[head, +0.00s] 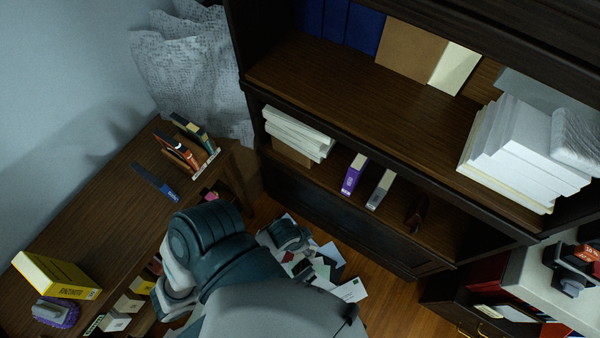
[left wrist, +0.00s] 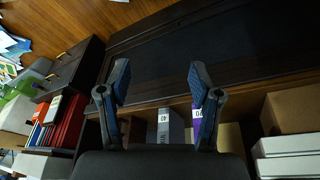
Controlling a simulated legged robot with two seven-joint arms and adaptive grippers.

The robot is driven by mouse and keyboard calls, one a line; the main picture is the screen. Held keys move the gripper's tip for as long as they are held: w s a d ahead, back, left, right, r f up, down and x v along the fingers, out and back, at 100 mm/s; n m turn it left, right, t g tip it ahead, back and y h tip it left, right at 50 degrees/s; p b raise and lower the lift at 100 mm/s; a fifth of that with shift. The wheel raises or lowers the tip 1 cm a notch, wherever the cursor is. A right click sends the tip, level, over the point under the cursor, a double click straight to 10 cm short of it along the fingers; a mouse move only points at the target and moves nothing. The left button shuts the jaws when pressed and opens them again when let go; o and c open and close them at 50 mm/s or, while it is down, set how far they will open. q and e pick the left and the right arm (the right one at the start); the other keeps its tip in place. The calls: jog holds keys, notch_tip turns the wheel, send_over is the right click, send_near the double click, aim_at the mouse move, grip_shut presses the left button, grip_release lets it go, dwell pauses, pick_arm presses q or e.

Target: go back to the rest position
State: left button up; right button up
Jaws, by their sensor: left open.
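My left gripper (left wrist: 159,84) shows in the left wrist view with its two blue-padded fingers spread apart. Nothing is between the fingers. Beyond them are a dark cabinet panel (left wrist: 210,45) and a shelf with a grey binder (left wrist: 172,126) and a purple binder (left wrist: 197,120). In the head view my grey and teal arm fills the lower middle, in front of the bookshelf, and its fingers cannot be made out. My right gripper cannot be identified in either view.
A wooden desk (head: 105,210) with a yellow box (head: 55,275) and several books lies at left. A dark bookshelf (head: 340,95) stands behind. Papers (head: 350,290) lie scattered on the floor. A white cabinet (head: 540,285) with a dark device stands at right. Some floor before the shelf is bare.

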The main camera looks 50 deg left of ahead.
pick_arm(q)
jog(key=shift+s+a+r+n+g+y, duration=0.1)
jog(key=shift+s+a+n+g+y, duration=0.35)
jog(key=shift+s+a, duration=0.55)
jog(key=shift+w, duration=0.1)
jog(key=s+f+p, duration=0.3)
jog(key=f+p, duration=0.4)
jog(key=f, duration=1.2)
jog(key=shift+s, duration=0.2)
pick_arm(e)
jog(key=s+f, duration=0.3)
jog(key=f, duration=1.6)
jog(key=shift+s+g, duration=0.2)
jog(key=shift+g, duration=0.1)
